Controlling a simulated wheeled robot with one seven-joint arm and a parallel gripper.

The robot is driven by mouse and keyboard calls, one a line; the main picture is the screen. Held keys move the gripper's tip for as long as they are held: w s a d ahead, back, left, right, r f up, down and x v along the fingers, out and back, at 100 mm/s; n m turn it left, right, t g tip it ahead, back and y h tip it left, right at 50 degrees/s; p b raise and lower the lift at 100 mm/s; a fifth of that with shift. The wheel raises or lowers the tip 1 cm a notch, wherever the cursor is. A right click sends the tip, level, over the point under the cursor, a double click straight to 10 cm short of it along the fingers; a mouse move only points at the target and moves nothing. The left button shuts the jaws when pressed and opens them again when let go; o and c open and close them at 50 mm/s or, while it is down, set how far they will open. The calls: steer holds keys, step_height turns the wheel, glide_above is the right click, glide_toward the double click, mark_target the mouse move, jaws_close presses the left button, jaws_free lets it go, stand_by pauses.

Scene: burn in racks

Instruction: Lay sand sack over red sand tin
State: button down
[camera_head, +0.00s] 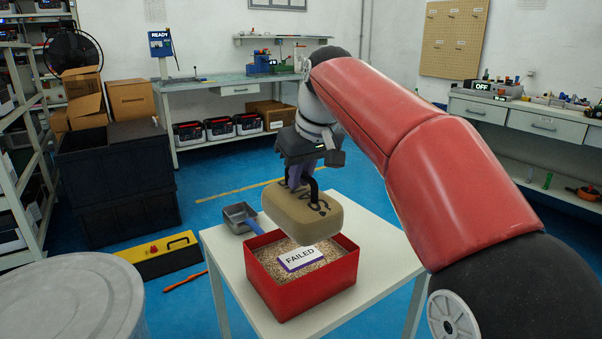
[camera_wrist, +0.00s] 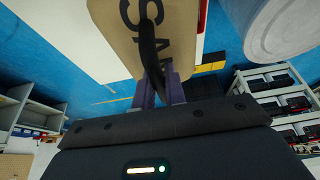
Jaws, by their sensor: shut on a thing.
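The tan sand sack (camera_head: 300,216) hangs from my gripper (camera_head: 300,183), which is shut on the sack's dark handle. In the wrist view the sack (camera_wrist: 120,40) shows dark lettering, and its dark handle (camera_wrist: 150,55) runs down to my gripper's purple fingers (camera_wrist: 160,92). The red sand tin (camera_head: 305,292) stands open on a small white table (camera_head: 375,285). It holds grainy sand and a card marked FAILED (camera_head: 300,258). The sack is above the tin's back part, apparently clear of the sand; the exact gap is hard to tell.
Black crates (camera_head: 120,180) and workbenches (camera_head: 225,85) stand farther back.

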mark_target(301, 192)
steer(key=shift+f+b, duration=1.85)
steer(key=shift+f+b, duration=0.3)
steer(key=shift+f, duration=0.2)
steer(key=c, duration=1.9)
jaws_free()
steer(key=shift+f, duration=0.25)
steer(key=o, duration=0.4)
steer(key=shift+o, duration=0.2)
steer(key=shift+r, duration=0.1)
steer(key=p+v, duration=0.3)
steer(key=v, duration=0.9)
steer(key=shift+r+p, duration=0.15)
steer(key=shift+p, duration=0.25)
steer(key=shift+s+r, duration=0.1)
steer(key=shift+r, duration=0.2)
